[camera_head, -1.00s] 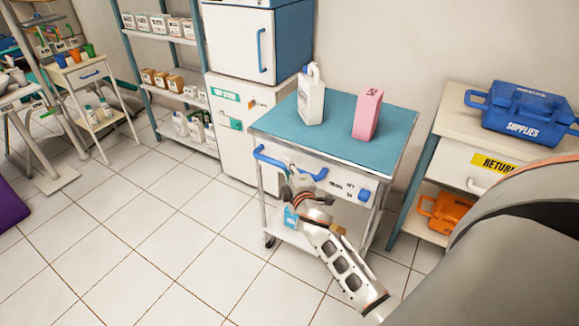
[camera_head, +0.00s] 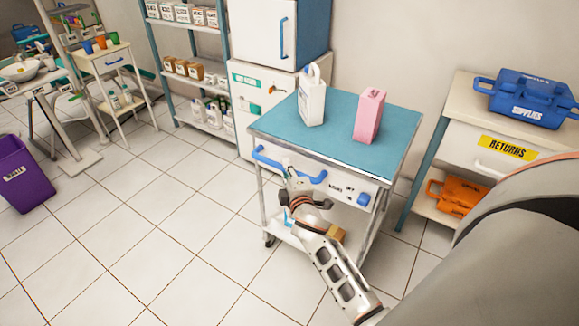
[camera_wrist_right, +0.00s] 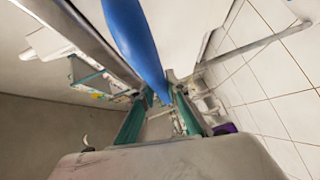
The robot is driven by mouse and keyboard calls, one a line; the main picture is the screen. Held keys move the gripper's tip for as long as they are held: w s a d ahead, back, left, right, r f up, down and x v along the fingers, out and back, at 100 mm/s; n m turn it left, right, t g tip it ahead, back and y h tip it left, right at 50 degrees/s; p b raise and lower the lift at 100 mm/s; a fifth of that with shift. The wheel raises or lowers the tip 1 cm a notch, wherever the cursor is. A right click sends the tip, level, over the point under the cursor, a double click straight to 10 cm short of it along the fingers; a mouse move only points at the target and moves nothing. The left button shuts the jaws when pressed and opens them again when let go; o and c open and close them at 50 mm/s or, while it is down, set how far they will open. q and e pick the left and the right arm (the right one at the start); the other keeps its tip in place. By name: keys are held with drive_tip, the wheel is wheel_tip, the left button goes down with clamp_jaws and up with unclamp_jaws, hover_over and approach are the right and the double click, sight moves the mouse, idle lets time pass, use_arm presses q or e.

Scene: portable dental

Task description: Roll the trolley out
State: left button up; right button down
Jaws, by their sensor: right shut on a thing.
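The trolley (camera_head: 340,118) is a white-framed cart with a blue top, a drawer front and a lower shelf, upright on the tiled floor. Its blue handle (camera_head: 318,178) runs along the front; the handle also shows in the right wrist view (camera_wrist_right: 137,38). My right gripper (camera_head: 289,170) is shut on the handle near its middle. The gripper hides part of the handle. A white bottle (camera_head: 312,103) and a pink carton (camera_head: 369,116) stand upright on the trolley's top. My left gripper is not in view.
A cabinet marked "RETURNS" (camera_head: 462,135) stands close at the trolley's right, with a blue supplies case (camera_head: 530,100) on top. A white cabinet (camera_head: 250,85) and shelving (camera_head: 190,72) stand behind. A purple bin (camera_head: 20,178) is at far left. The floor at front left is clear.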

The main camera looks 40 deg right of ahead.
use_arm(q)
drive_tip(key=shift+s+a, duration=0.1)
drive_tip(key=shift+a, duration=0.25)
use_arm(e)
drive_tip(key=shift+s+a+f, duration=0.1)
drive_tip(key=shift+s+a, duration=0.1)
drive_tip(key=shift+a, duration=0.25)
drive_tip(key=shift+s+a, duration=0.15)
drive_tip(key=shift+a, duration=0.3)
drive_tip(key=shift+a, duration=0.1)
drive_tip(key=c, duration=2.2)
unclamp_jaws()
drive_tip(key=shift+f, duration=0.1)
drive_tip(key=shift+c, duration=0.2)
drive_tip(key=shift+o, duration=1.4)
drive_tip(key=shift+s, duration=0.1)
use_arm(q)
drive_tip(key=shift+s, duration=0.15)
use_arm(e)
drive_tip(key=v, duration=1.2)
